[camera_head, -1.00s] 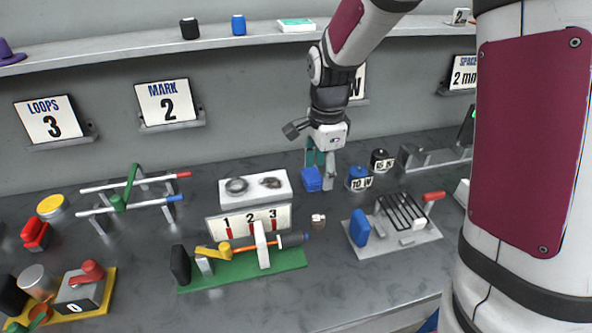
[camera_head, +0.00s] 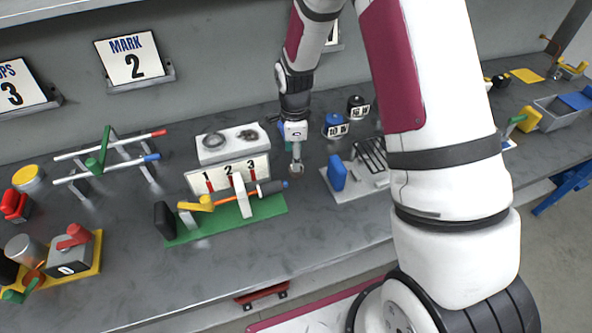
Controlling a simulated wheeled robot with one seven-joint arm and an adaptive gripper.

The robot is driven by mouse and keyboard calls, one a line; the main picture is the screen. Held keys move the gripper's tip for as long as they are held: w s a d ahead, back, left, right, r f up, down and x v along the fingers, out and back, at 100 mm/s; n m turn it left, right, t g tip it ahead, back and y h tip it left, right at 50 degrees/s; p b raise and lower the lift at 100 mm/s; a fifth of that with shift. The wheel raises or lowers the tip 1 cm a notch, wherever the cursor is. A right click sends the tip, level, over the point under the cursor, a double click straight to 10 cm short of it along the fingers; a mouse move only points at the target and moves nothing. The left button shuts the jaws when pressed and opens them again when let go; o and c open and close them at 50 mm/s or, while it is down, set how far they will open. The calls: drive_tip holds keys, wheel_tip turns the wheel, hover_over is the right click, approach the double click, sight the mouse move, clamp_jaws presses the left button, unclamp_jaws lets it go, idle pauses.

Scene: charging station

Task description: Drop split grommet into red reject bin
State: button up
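My gripper (camera_head: 297,162) points down at the bench, just right of the white block and over a small brownish piece (camera_head: 296,172). I cannot tell whether its fingers are open or closed on that piece, or whether the piece is the split grommet. The white block (camera_head: 210,153) carries a grey ring (camera_head: 214,141) at left and a darker, irregular ring-like piece (camera_head: 249,135) at right. A red, tray-like thing (camera_head: 262,294) shows below the bench's front edge; I cannot tell for sure whether it is the reject bin.
A green base with an orange-shafted tool (camera_head: 230,218) stands in front of the white block. A grey plate with a blue block (camera_head: 337,172) lies right of my gripper. Dark and blue pots (camera_head: 336,126) stand behind. The front strip of bench (camera_head: 300,240) is clear.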

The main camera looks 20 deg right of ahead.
drive_tip(key=shift+s+f+p, duration=0.1)
drive_tip(key=shift+f+p, duration=0.25)
drive_tip(key=shift+f, duration=2.25)
drive_tip(key=c, duration=1.1)
drive_tip(key=shift+r, duration=0.1)
drive_tip(key=shift+r, duration=0.55)
drive_tip(key=shift+s+r, duration=0.3)
drive_tip(key=shift+r, duration=0.3)
drive_tip(key=shift+s+r, duration=0.25)
drive_tip(key=shift+r, duration=0.35)
drive_tip(key=s, duration=0.5)
drive_tip(key=s+r, duration=0.1)
drive_tip(key=s, duration=0.3)
drive_tip(key=s+a, duration=0.1)
drive_tip(key=s, duration=0.4)
drive_tip(key=shift+s+r+b, duration=0.2)
drive_tip(key=shift+s+b, duration=0.15)
